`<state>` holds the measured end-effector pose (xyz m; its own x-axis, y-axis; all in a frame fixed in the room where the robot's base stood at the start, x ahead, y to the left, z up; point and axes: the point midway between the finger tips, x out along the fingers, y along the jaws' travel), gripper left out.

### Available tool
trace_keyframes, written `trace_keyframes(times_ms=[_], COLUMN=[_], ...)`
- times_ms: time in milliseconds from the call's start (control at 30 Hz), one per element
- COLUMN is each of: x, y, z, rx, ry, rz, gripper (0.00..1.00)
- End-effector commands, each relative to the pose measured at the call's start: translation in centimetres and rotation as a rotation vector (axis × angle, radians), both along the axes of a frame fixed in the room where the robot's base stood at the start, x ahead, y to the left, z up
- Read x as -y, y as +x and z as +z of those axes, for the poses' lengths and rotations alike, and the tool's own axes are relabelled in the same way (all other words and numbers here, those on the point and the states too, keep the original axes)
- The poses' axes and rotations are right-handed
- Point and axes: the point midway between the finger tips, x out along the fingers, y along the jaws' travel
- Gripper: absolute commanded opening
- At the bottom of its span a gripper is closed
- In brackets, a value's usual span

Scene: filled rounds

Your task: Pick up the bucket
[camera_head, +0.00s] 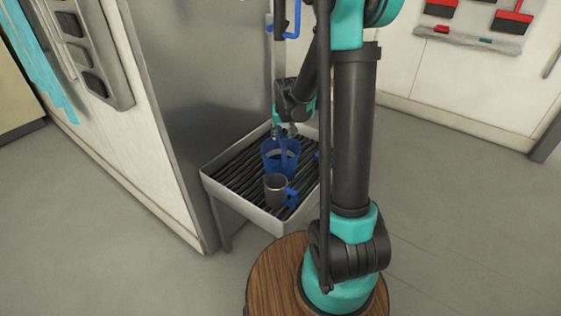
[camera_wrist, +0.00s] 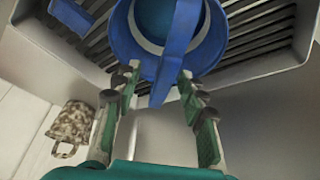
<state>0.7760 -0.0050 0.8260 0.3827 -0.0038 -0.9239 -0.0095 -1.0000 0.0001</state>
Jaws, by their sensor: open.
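The blue bucket (camera_head: 269,160) stands on the slatted rack of a metal stand, and its strap-like blue handle (camera_head: 284,153) is raised. My gripper (camera_head: 288,131) is above the bucket, partly hidden by its own wrist. In the wrist view, the bucket (camera_wrist: 122,35) fills the top middle, and its handle (camera_wrist: 165,72) reaches down between my two green-padded fingers. My gripper (camera_wrist: 158,78) is open, with a finger on each side of the handle and a visible gap to it. Whether the fingertips touch the bucket's rim cannot be told.
A metal mug with a blue handle (camera_head: 275,187) stands close in front of the bucket. The metal stand (camera_head: 225,197) has a raised rim and adjoins a grey panel (camera_head: 205,70). A patterned bag (camera_wrist: 72,128) shows at left in the wrist view. Floor (camera_head: 470,210) at right is clear.

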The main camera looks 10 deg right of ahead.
Motion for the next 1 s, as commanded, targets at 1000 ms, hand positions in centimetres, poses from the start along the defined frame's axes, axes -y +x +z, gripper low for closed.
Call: trace_keyframes(times_ms=[1000], x=[-0.5], y=[2.3], z=[-4.7], rx=[0.0], ry=[0.0], rz=[0.0], gripper=[0.2])
